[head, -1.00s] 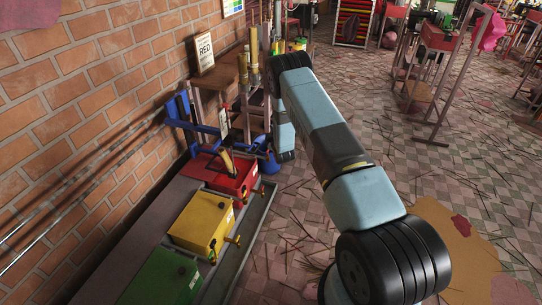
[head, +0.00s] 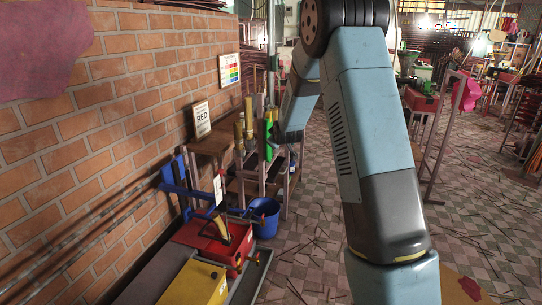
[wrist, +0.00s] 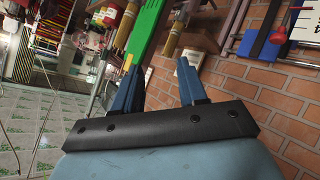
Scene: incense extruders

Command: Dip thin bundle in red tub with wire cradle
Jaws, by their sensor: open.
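The red tub (head: 208,243) stands on the low bench by the wall in the head view. A dark-handled brown piece (head: 222,230) sticks up from its top, beside an upright white tag (head: 219,189). I cannot make out a wire cradle for certain. Tan bundles (head: 239,131) stand upright at the wooden rack; I cannot tell which is the thin one. In the wrist view, a tan bundle (wrist: 172,35) lies beyond the gap between my fingers, and another (wrist: 126,25) is further left. My gripper (wrist: 157,65) is open and empty, with blue fingers apart.
A green upright piece (wrist: 145,28) is close in front of my left finger. A yellow tub (head: 196,284) is nearer than the red one. A blue bucket (head: 264,217) and a blue frame (head: 176,187) are near the rack. The tiled floor to the right has open room.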

